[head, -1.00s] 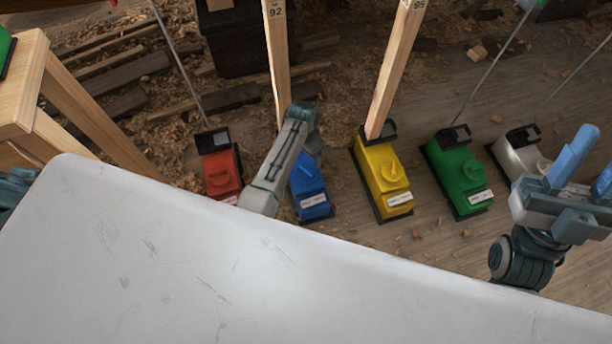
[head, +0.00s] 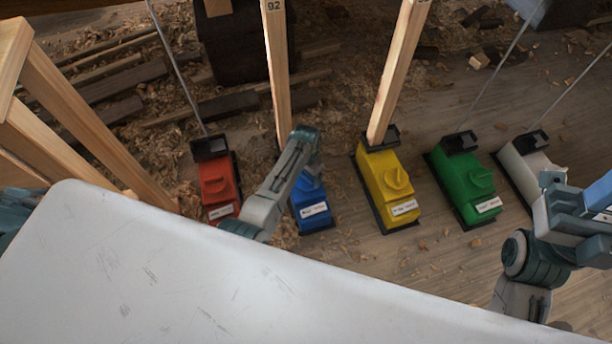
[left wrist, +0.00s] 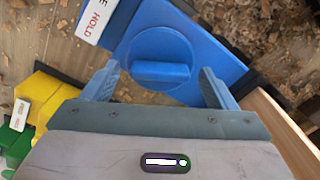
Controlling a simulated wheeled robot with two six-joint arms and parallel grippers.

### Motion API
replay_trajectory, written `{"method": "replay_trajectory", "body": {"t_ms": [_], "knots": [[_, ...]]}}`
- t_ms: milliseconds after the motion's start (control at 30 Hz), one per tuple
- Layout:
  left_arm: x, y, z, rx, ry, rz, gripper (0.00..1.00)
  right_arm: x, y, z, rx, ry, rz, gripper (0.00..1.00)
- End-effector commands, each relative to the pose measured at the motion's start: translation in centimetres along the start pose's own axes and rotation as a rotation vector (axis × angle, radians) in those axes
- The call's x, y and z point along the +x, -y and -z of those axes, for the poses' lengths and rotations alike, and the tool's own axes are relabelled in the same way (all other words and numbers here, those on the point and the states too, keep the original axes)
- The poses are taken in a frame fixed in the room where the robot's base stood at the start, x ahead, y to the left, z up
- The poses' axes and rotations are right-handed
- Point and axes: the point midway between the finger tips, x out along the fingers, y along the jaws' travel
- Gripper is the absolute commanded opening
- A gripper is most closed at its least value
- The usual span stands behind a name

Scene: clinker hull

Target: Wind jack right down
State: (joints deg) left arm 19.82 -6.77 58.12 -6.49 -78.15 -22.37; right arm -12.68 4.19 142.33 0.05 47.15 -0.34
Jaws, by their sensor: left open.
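The blue jack (head: 313,210) stands on the floor with a wooden prop (head: 277,70) rising from its far end. In the left wrist view its round dial with a raised bar handle (left wrist: 160,71) lies between my fingers. My left gripper (left wrist: 159,76) is open over this handle, one finger on each side, with gaps visible. In the head view my left gripper (head: 308,165) is mostly hidden behind its own wrist. A label (left wrist: 92,18) on the jack reads partly "HOLD". My right gripper (head: 578,195) is at the right edge, partly cut off, with its fingers apart and empty.
A red jack (head: 217,180) stands left of the blue one; yellow (head: 380,185), green (head: 465,185) and white (head: 520,160) jacks stand to the right. A wooden trestle (head: 60,110) is at left. The pale panel (head: 200,270) in front covers the foreground.

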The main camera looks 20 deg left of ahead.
Motion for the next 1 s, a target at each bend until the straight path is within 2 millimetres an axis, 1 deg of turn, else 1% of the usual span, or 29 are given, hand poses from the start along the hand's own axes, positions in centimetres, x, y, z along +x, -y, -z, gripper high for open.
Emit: {"method": "replay_trajectory", "body": {"t_ms": [67,300,333,467,500,533,567,800,1000], "knots": [[0.3,0.0,0.0,0.0,0.0,0.0,0.8,0.0,0.0,0.0,0.0,-0.005,-0.001,0.36],[0.3,0.0,0.0,0.0,0.0,0.0,0.8,0.1,0.0,0.0,0.0,-0.007,-0.002,0.36],[0.3,0.0,0.0,0.0,0.0,0.0,0.78,0.1,0.0,0.0,0.0,-0.007,-0.002,0.36],[0.3,0.0,0.0,0.0,0.0,0.0,0.53,0.1,0.0,0.0,0.0,-0.007,-0.002,0.36],[0.3,0.0,0.0,0.0,0.0,0.0,0.45,0.1,0.0,0.0,0.0,-0.007,-0.002,0.36],[0.3,0.0,0.0,0.0,0.0,0.0,0.39,0.1,0.0,0.0,0.0,-0.006,-0.002,0.36],[0.3,0.0,0.0,0.0,0.0,0.0,0.35,0.1,0.0,0.0,0.0,-0.006,-0.002,0.36],[0.2,0.0,0.0,-0.017,0.0,0.0,0.35,0.3,0.0,0.1,0.0,-0.005,-0.002,0.36],[0.0,0.0,0.0,-0.095,0.001,0.0,0.35,0.9,-0.1,0.2,0.001,0.006,0.0,0.36]]}}
